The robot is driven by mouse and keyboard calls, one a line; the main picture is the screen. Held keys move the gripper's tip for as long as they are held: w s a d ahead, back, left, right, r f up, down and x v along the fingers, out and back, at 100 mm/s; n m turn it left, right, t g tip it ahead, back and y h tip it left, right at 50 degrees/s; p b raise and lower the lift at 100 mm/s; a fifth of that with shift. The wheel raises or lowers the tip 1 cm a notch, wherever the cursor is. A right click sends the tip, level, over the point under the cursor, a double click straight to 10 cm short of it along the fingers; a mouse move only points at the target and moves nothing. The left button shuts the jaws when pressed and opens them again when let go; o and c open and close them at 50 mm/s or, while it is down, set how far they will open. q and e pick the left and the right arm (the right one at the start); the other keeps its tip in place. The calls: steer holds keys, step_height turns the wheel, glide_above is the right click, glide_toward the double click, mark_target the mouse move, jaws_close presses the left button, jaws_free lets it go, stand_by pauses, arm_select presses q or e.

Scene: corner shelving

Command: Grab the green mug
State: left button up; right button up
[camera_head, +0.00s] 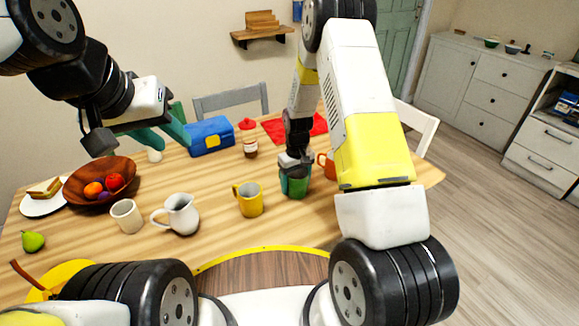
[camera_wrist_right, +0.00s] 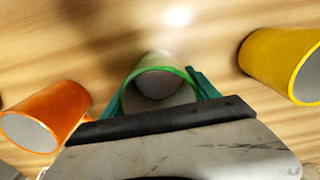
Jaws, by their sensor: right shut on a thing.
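The green mug (camera_head: 294,186) stands on the wooden table, below my right gripper (camera_head: 293,172). In the right wrist view, the mug's green rim (camera_wrist_right: 158,56) and pale inside show between the two teal fingers of my right gripper (camera_wrist_right: 163,88). The gripper is shut on the mug from above; its palm hides the near part of the mug. My left gripper (camera_head: 168,136) is above the table at the left, with its teal fingers apart and nothing between them.
A yellow mug (camera_head: 250,200) stands left of the green mug, and an orange mug (camera_head: 326,164) stands close on its right. A white pitcher (camera_head: 181,215), a cream cup (camera_head: 127,216) and a fruit bowl (camera_head: 76,192) are further left.

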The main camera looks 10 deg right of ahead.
steer(key=shift+r, duration=1.4)
steer(key=shift+s+a+r, duration=0.35)
steer(key=shift+s, duration=2.25)
steer(key=shift+s+a+r, duration=0.35)
steer(key=shift+s+a, duration=0.05)
steer(key=shift+s, duration=2.25)
steer(key=shift+s+a+r, duration=0.35)
steer(key=shift+s, duration=2.25)
